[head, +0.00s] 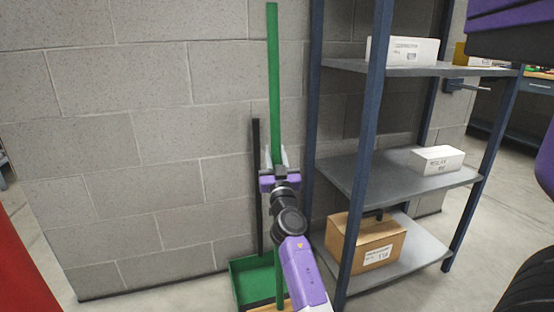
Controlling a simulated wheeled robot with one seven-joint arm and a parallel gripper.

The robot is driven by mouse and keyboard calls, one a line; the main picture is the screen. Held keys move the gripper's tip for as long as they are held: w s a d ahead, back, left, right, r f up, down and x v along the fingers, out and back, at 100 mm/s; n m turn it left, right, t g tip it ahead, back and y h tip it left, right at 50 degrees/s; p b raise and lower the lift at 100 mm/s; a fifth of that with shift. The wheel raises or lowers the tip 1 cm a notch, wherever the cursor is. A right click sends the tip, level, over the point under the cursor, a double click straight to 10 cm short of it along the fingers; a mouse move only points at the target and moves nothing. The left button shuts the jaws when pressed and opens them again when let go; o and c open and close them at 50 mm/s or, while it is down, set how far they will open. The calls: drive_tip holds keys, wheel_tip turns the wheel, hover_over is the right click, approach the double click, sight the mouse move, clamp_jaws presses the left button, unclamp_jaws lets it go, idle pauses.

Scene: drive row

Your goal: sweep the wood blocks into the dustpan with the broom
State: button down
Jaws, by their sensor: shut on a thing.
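The broom's green handle (274,80) stands nearly upright against the block wall. My gripper (278,160) is shut on the broom's handle at about mid-height. The lower handle is partly hidden behind my arm. A light wood-coloured strip, perhaps the broom's head, shows at the bottom edge of the view. The green dustpan (243,285) is on the floor at the wall, left of my arm. Its black upright handle (257,190) rises beside the broom. I see no loose wood blocks in the view.
A blue-post shelf rack (375,130) stands close on the right. It holds white boxes (405,51) and a cardboard box (366,243). The block wall (130,150) is directly behind the broom. A red object (22,265) is at the left edge. Some bare floor shows at left.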

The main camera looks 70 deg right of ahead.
drive_tip(key=w+d, duration=0.5)
drive_tip(key=d, duration=0.1)
drive_tip(key=shift+r+b, duration=0.25)
drive_tip(key=shift+b, duration=0.15)
idle(0.4)
drive_tip(key=shift+w, duration=0.1)
drive_tip(key=shift+r, duration=0.1)
idle(0.3)
